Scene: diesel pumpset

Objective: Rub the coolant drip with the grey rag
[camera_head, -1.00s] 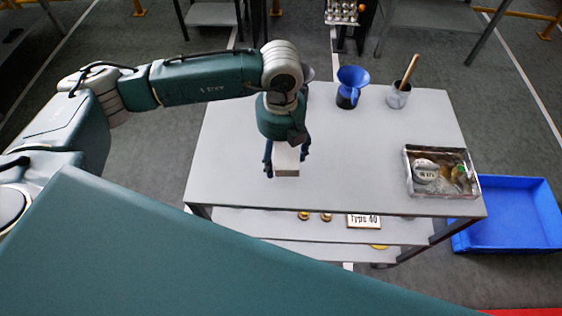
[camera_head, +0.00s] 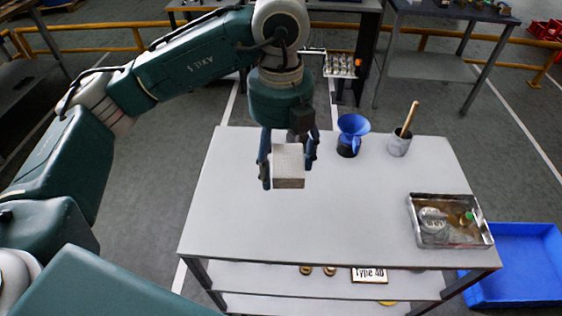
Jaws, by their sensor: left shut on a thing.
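My left gripper (camera_head: 288,158) is shut on a pale grey, block-shaped folded pad, which I take to be the grey rag (camera_head: 289,168). It hangs over the far middle part of the grey table top (camera_head: 300,225), and looks raised above it. The fingers stand on both sides of the rag. I cannot make out a coolant drip on the table top; the arm and rag hide part of it. My right gripper is not in view.
A blue funnel (camera_head: 352,131) on a dark container and a grey cup (camera_head: 399,145) with a wooden handle stand at the back right. A metal tray (camera_head: 424,242) with parts is at the right. A blue crate (camera_head: 520,262) is beside the table. The table's middle front is clear.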

